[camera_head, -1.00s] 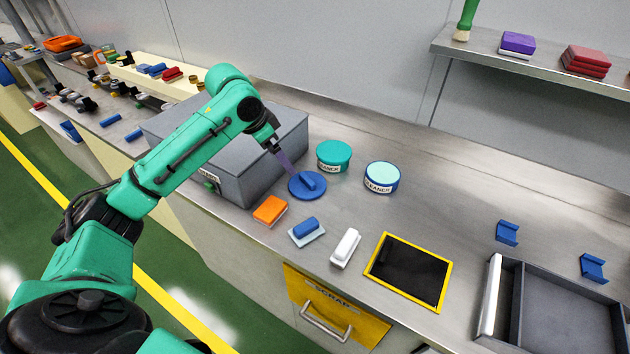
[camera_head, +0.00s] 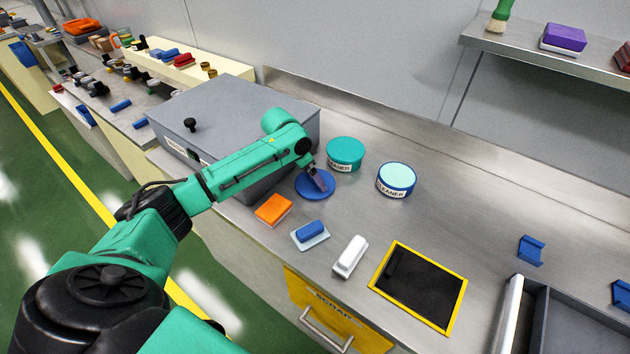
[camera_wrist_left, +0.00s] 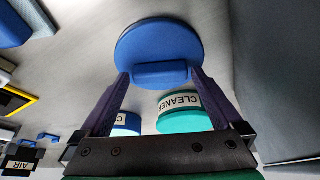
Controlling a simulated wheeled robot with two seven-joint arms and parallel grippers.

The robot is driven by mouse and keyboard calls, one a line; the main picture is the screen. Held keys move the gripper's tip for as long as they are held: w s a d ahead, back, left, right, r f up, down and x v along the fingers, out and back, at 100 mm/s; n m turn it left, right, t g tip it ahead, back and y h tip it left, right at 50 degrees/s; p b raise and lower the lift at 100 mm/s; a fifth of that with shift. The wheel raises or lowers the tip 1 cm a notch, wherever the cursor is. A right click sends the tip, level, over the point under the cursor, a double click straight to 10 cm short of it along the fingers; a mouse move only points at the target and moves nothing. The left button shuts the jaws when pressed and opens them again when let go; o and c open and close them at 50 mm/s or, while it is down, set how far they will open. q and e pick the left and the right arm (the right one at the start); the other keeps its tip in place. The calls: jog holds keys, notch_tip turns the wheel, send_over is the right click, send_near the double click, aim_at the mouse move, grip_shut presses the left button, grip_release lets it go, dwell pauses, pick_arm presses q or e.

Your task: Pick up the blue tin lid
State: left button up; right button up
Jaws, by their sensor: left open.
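The blue tin lid (camera_head: 306,189), a round disc with a raised bar handle, lies flat on the steel counter in front of the grey box. It also shows in the left wrist view (camera_wrist_left: 160,40), with its handle (camera_wrist_left: 162,73) toward me. My left gripper (camera_head: 320,184) is low over the lid and covers part of it. In the wrist view its open purple fingers (camera_wrist_left: 160,79) stand on either side of the handle, with small gaps. Whether the fingertips touch the lid I cannot tell. My right gripper is not in view.
A teal cleaner tin (camera_head: 345,153) stands close behind the lid, and a blue-rimmed cleaner tin (camera_head: 396,178) stands to its right. An orange block (camera_head: 273,209), a blue-handled block (camera_head: 310,233) and a white one (camera_head: 350,256) lie in front. The grey box (camera_head: 235,110) is beside my arm.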

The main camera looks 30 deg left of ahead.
pick_arm(q)
jog(key=shift+w+f, duration=0.15)
jog(key=shift+f, duration=0.15)
jog(key=shift+c, duration=0.9)
jog(key=c, duration=0.9)
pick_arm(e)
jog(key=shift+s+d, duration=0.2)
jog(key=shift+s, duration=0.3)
pick_arm(q)
jog(key=shift+r, duration=0.15)
